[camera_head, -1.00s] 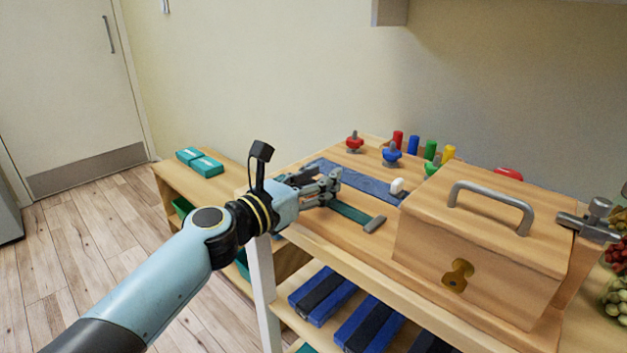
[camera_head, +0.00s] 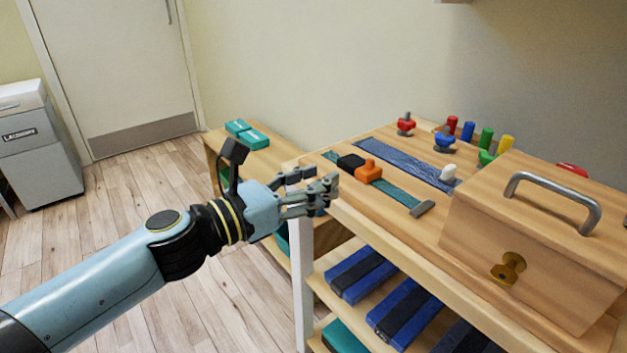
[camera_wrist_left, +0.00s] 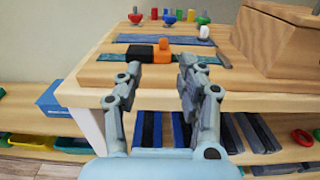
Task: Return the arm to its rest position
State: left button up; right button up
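My left arm comes in from the left in the head view, and its left gripper (camera_head: 328,192) is just off the left front edge of the wooden table (camera_head: 400,232). In the left wrist view the fingers of the left gripper (camera_wrist_left: 158,82) stand apart with nothing between them. An orange and black buckle (camera_head: 368,171) on a teal strap (camera_head: 400,196) lies on the table beyond the fingertips; the buckle also shows in the left wrist view (camera_wrist_left: 162,44). My right gripper is not in view.
A wooden box (camera_head: 540,240) with a metal handle stands at the right of the table. A blue strip (camera_head: 400,160), coloured knobs and pegs lie at the back. A laundry bin (camera_head: 38,150) stands far left; the floor between is clear.

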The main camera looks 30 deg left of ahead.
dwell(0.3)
pick_arm(q)
jog(key=s+a+f+m+g+y, duration=0.1)
jog(key=s+f+m+g, duration=0.3)
jog(key=f, duration=0.8)
jog(key=s+a+f+m+g+y, duration=0.1)
jog(key=s+f+m+g+y, duration=0.15)
jog(key=s+f, duration=0.6)
jog(key=s+a+f+m+g+y, duration=0.1)
jog(key=s+f+m+g, duration=0.2)
jog(key=f, duration=1.1)
jog(key=s+a+f+m+g, duration=0.1)
jog(key=s+f+m, duration=0.4)
jog(key=s, duration=0.5)
jog(key=s+a+f+m+g+y, duration=0.1)
jog(key=s+f+m+g, duration=0.2)
jog(key=s+m, duration=0.7)
jog(key=s+a+f+m+g+y, duration=0.1)
jog(key=s+f+m+g, duration=0.2)
jog(key=s+f+m, duration=0.4)
jog(key=s+m, duration=0.1)
jog(key=s, duration=0.2)
jog(key=shift+y, duration=0.25)
